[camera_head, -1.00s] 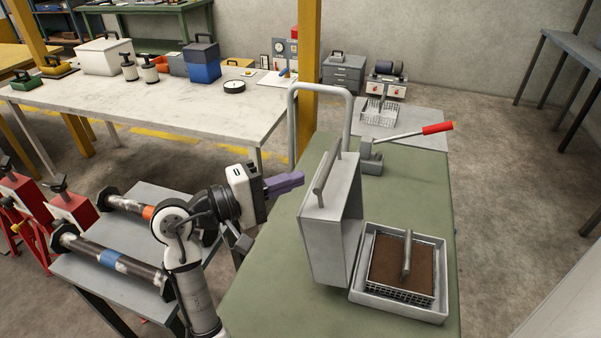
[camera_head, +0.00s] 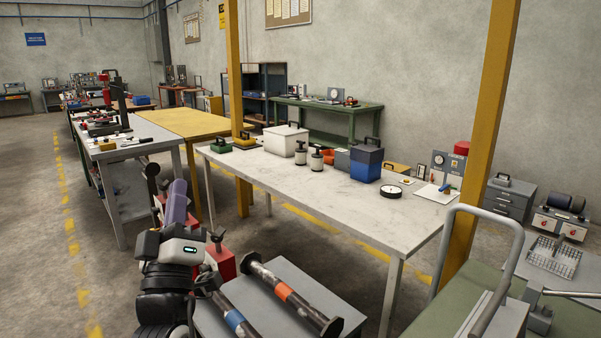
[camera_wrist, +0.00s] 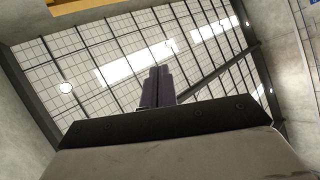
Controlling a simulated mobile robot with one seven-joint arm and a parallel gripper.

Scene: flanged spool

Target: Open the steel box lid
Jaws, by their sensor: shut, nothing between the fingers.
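A grey stand (camera_head: 300,300) holding flanged spools (camera_head: 285,291) lies between my gripper and the green bench (camera_head: 425,322). A white table (camera_head: 330,195) with boxes and a yellow post (camera_head: 480,140) stand behind. A tall pipe loop (camera_head: 515,250) rises by the lid.

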